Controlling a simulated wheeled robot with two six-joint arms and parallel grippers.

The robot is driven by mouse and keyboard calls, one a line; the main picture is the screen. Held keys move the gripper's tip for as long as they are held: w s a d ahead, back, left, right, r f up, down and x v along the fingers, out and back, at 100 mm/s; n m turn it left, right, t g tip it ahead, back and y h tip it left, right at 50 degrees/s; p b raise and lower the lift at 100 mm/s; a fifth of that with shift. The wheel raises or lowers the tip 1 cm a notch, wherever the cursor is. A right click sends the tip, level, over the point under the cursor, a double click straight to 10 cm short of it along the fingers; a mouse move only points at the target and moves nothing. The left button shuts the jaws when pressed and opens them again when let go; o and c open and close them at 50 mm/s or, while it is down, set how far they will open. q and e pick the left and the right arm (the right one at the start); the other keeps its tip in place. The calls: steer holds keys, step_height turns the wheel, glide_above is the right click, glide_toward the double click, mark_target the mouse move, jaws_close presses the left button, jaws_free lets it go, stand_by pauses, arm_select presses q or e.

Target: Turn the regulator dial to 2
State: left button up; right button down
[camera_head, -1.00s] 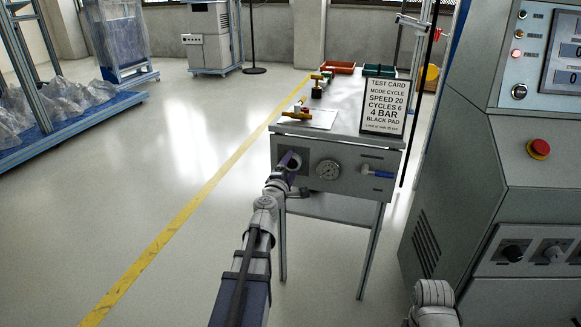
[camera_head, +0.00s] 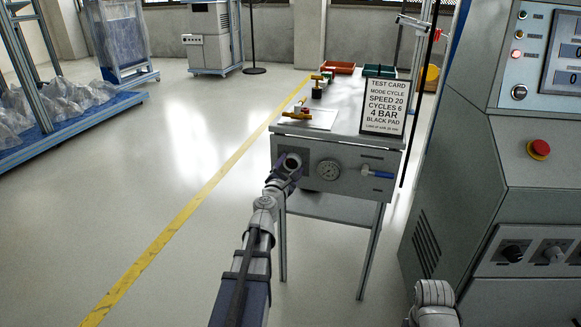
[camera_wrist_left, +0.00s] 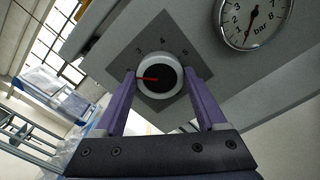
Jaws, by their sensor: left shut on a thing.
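The regulator dial (camera_wrist_left: 158,76) is a round knob with a white rim, a dark centre and a red pointer line toward the left of the left wrist view. It sits on a dark grey square plate (camera_wrist_left: 160,105) with a few numbers, only partly readable. The purple fingers of my left gripper (camera_wrist_left: 160,82) stand on both sides of the knob and are shut on it. In the head view my left gripper (camera_head: 289,164) is at the left of the bench's front panel. My right gripper is out of view.
A bar gauge (camera_head: 329,170) and a blue-handled valve (camera_head: 378,174) sit right of the dial. A test card (camera_head: 383,105) stands on the bench, with brass-coloured fittings (camera_head: 297,114) beside it. A grey control console (camera_head: 480,180) stands at the right.

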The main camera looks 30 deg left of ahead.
arm_select(q)
steer(key=shift+n, duration=0.3)
steer(key=o, duration=1.3)
steer(key=shift+s, duration=0.1)
steer(key=v, duration=0.7)
steer(key=shift+s, duration=0.35)
steer(key=shift+d, duration=0.1)
